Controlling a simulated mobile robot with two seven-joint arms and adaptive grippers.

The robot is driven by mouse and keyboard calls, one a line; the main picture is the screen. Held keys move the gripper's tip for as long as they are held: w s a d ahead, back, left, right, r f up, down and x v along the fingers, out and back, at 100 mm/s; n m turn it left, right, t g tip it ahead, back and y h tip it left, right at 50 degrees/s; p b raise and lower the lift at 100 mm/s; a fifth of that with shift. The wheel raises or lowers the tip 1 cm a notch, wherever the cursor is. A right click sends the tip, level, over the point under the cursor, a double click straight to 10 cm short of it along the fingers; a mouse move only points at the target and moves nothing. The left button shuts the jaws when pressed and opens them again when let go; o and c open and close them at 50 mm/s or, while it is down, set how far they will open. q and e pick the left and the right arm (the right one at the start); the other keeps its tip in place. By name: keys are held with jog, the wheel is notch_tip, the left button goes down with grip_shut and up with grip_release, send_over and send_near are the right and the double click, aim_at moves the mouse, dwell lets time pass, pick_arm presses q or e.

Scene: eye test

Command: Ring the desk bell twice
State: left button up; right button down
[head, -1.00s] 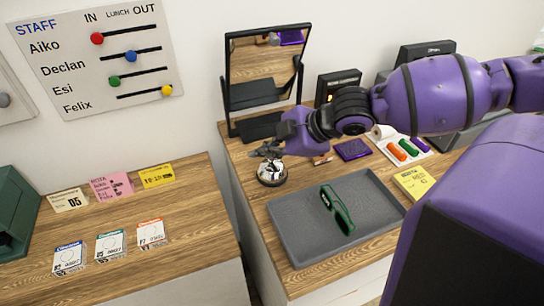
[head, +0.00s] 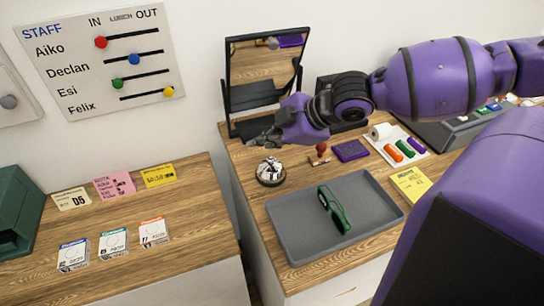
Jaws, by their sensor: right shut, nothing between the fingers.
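The desk bell (head: 270,172), a shiny dome on a dark round base, stands near the left edge of the right-hand desk. My right gripper (head: 262,139) is above the bell in the picture, in front of the mirror's lower part. Its fingers are shut with nothing between them. A visible gap separates the fingertips from the top of the bell. My left gripper is not in view.
A tilting mirror (head: 266,62) stands behind. A stamp (head: 320,154), a purple pad (head: 351,150) and a white tray with coloured rolls (head: 416,153) lie to the right.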

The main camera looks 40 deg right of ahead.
jog(key=shift+r+p, duration=0.35)
jog(key=shift+r, duration=1.15)
